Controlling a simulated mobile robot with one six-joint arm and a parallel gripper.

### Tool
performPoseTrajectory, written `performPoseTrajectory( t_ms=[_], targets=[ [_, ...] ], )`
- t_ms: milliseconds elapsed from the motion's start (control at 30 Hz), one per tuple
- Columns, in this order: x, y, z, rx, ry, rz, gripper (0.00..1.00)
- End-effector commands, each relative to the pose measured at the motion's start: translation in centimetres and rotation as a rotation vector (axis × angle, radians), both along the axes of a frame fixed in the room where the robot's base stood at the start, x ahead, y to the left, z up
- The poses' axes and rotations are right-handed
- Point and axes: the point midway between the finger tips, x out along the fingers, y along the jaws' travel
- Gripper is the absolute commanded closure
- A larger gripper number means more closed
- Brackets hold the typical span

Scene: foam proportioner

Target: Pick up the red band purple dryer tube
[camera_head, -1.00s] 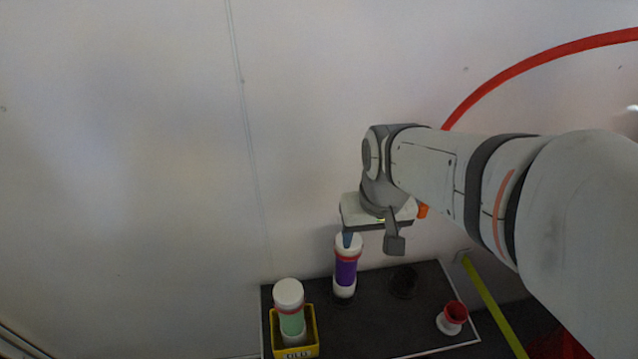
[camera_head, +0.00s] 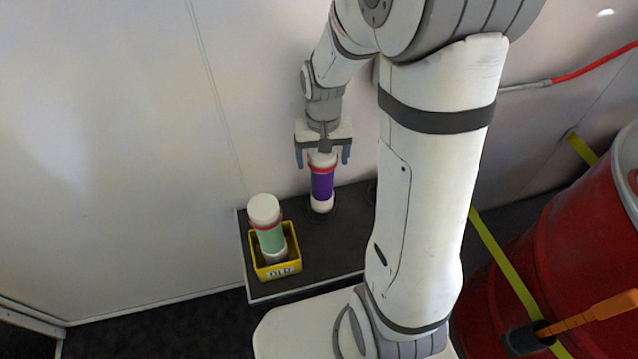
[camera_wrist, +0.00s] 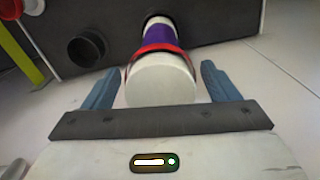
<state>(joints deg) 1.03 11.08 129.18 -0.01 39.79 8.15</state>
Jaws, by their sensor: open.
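The dryer tube (camera_head: 322,184) with a purple body, white ends and a red band near its top stands upright on the dark shelf. In the wrist view the tube (camera_wrist: 160,78) points its white cap at the camera, with the red band just beyond it. My gripper (camera_head: 322,160) is open above the tube, with one blue finger on each side of the cap. In the wrist view the open gripper (camera_wrist: 164,88) has the cap between its fingers, with gaps on both sides. Its grip on the tube is not closed.
A green tube with a red band (camera_head: 268,228) stands in a yellow bin (camera_head: 290,266) marked OLD, left of the purple tube. An empty dark round socket (camera_wrist: 87,48) shows beside the purple tube. A red drum (camera_head: 590,240) stands at the right. The wall is close behind.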

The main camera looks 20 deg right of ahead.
Motion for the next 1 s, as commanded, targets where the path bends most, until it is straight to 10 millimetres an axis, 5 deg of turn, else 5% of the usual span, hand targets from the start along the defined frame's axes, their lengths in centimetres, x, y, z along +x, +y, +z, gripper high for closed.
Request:
performPoseTrajectory(
  t_ms=[167,433,1000],
  targets=[
    [0.0,0.0,-2.2,0.0,0.001,0.0,0.19],
    [0.0,0.0,-2.5,0.0,-0.001,0.001,0.19],
    [0.0,0.1,-2.4,0.0,-0.001,0.002,0.65]
  ],
)
